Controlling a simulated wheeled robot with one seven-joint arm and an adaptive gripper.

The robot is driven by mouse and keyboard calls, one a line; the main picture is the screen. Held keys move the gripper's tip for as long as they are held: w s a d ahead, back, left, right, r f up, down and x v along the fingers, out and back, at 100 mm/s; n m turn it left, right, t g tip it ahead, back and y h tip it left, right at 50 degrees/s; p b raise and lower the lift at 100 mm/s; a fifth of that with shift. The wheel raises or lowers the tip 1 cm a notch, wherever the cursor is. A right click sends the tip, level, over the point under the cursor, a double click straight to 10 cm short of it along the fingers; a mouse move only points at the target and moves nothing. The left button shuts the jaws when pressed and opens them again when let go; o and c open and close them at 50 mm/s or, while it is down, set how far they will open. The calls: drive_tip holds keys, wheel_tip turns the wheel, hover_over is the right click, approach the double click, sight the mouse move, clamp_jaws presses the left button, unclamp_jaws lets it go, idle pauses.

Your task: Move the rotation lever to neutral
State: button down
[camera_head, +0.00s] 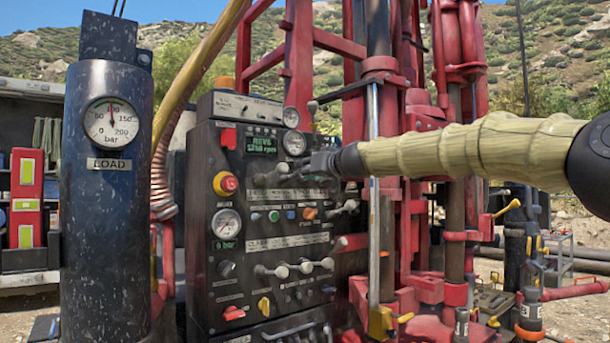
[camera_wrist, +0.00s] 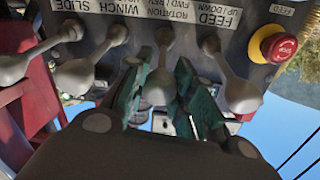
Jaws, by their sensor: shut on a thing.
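The rotation lever (camera_wrist: 163,38) is grey with a round knob, below the "ROTATION FWD/REV" label in the wrist view. My gripper (camera_wrist: 161,88) has its green-padded fingers on both sides of the knob and is shut on it. In the head view my gripper (camera_head: 312,165) reaches in from the right to the upper lever row of the dark control panel (camera_head: 205,290). There the gripper hides most of the rotation lever. The green display (camera_head: 261,145) shows "REV" with an rpm line under it.
The feed lever (camera_wrist: 238,88) stands close on one side, and the winch lever (camera_wrist: 82,74) and slide lever (camera_wrist: 20,66) on the other. A red stop button (camera_wrist: 279,46) is beyond the feed lever. Red rig columns (camera_head: 455,190) stand right of the panel.

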drive_tip(key=shift+f, duration=0.15)
drive_tip(key=c, duration=1.2)
unclamp_jaws()
drive_tip(key=shift+o, duration=0.2)
drive_tip(key=shift+s+d, duration=0.1)
drive_tip(key=shift+d, duration=0.05)
drive_tip(key=v, duration=1.1)
drive_tip(key=shift+s+d+r, duration=0.2)
drive_tip(key=shift+s+d, duration=0.05)
drive_tip(key=shift+s, duration=0.05)
drive_tip(key=shift+f, duration=0.1)
